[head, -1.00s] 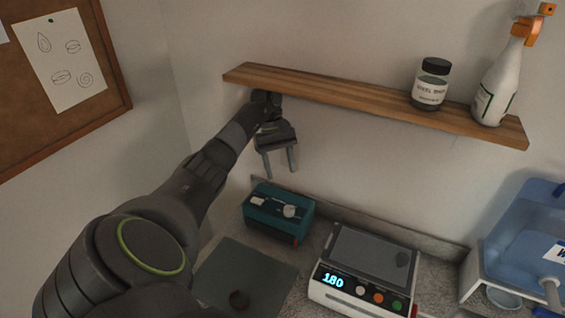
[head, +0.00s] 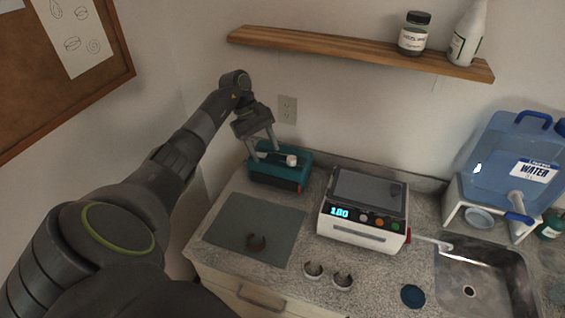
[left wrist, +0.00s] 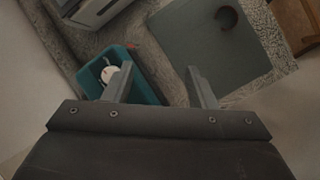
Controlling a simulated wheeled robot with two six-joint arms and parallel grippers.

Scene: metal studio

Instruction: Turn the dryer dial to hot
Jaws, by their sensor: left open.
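No label tells me which machine is the dryer. My left gripper (head: 264,150) is open and empty, just above the teal machine's left part. My right gripper is out of view.
A grey mat (head: 235,222) with a dark brown ring (head: 256,243) lies in front. A sink (head: 480,280) and a water tank (head: 515,160) are at right. A wooden shelf (head: 340,49) hangs above.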

